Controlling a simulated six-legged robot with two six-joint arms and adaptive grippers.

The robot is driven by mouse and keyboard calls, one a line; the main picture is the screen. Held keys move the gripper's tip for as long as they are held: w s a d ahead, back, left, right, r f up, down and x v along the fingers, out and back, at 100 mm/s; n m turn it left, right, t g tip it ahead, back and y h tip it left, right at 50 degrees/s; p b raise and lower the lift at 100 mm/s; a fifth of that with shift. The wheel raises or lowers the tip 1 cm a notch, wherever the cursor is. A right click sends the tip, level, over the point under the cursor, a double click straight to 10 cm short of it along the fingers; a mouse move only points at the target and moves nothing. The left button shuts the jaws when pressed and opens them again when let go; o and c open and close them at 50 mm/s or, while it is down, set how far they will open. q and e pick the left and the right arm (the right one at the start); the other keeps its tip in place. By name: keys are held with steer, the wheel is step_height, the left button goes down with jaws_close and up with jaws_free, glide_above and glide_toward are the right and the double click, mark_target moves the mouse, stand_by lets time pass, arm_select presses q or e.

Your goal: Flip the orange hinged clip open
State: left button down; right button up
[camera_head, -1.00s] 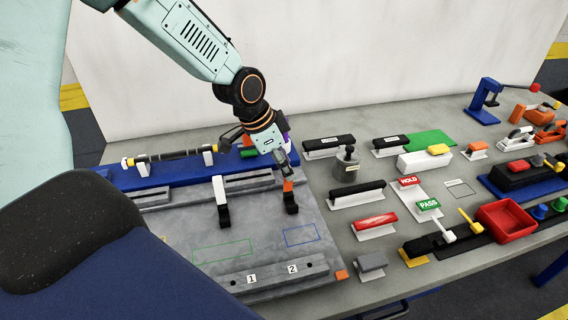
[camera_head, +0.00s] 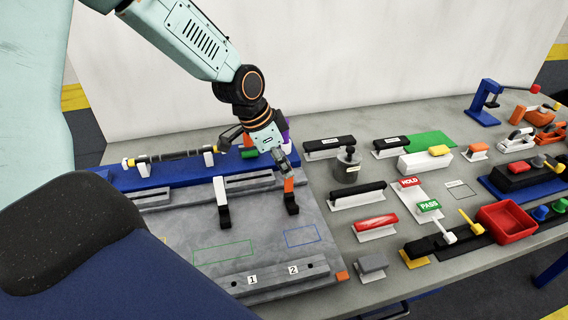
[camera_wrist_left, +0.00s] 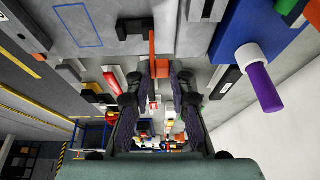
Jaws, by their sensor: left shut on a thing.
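The orange hinged clip (camera_head: 289,186) stands roughly upright on its black base (camera_head: 292,207), on the right part of the grey fixture plate (camera_head: 265,215). My left gripper (camera_head: 287,172) comes down on it from above and is shut on the upper part of the orange arm. In the left wrist view, the orange arm (camera_wrist_left: 153,48) runs in between the fingertips (camera_wrist_left: 159,70). The fingers cover the clip's top end. My right gripper is in neither view.
A similar white clip (camera_head: 219,190) stands to the left on the plate. A blue rail with a dark rod (camera_head: 175,155) lies behind. A purple cylinder (camera_wrist_left: 262,88) is close by in the wrist view. Black-handled blocks and a grey canister (camera_head: 347,168) stand to the right.

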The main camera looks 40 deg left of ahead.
arm_select(q)
steer(key=shift+w+a+f+g+h+b, duration=0.2)
steer(key=shift+w+a+g+h+b, duration=0.1)
steer(key=shift+w+a+h+b, duration=0.1)
steer(key=h+b, duration=0.1)
steer(key=a+g+b, duration=0.1)
steer(key=b, duration=0.1)
steer(key=shift+w+f+n+h, duration=0.15)
steer(key=shift+w+n+h, duration=0.15)
steer(key=shift+w+h, duration=0.1)
steer(key=c, duration=1.5)
jaws_free()
steer(key=shift+c, duration=0.2)
steer(key=shift+o, duration=1.1)
steer(key=shift+w+a+g, duration=0.1)
steer(key=shift+w+g, duration=0.05)
steer(key=shift+g, duration=0.15)
